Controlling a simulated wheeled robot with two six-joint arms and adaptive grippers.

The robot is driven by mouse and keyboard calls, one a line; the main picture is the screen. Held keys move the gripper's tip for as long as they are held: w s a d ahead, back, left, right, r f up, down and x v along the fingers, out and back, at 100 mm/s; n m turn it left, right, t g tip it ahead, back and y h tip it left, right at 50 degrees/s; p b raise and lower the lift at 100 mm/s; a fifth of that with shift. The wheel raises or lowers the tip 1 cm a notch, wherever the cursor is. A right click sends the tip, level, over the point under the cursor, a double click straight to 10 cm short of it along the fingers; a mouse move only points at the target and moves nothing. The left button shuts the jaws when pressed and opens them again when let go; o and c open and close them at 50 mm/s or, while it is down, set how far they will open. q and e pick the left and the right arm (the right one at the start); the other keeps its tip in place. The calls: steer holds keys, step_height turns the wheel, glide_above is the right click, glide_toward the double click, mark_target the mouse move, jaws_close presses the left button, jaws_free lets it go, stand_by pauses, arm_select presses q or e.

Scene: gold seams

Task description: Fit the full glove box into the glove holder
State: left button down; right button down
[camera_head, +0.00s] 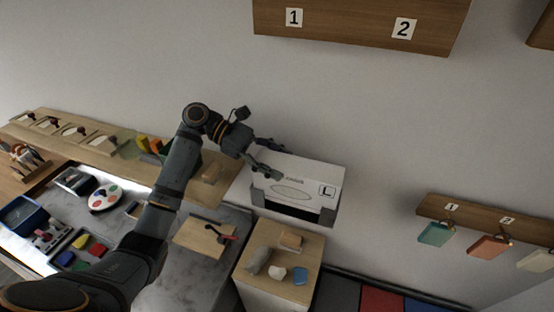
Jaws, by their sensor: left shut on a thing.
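A white glove box (312,176) with a large oval and a square "L" label is near the wall, right of the picture's middle. My left gripper (281,161) reaches it from the left and is shut on its upper left part, with one finger on the near side and the other toward the back. A dark holder (328,216) shows along the box's lower edge and lower right corner. How deep the box sits in the holder I cannot tell. My right gripper is out of view.
Below the box stands a small wooden-topped cabinet (268,291) with several small items. Left is a grey counter (190,285) with a wooden board (200,238). A numbered shelf (350,25) is on the wall above; a hook rail (480,218) with coloured tags is at right.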

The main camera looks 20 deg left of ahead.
arm_select(q)
steer(key=shift+f+p, duration=0.4)
steer(key=shift+f, duration=0.9)
steer(key=shift+p, duration=0.5)
steer(key=shift+f, duration=0.1)
steer(key=shift+c, duration=1.3)
jaws_free()
steer(key=shift+a, duration=0.1)
steer(key=v, duration=1.1)
steer(key=shift+a, duration=0.4)
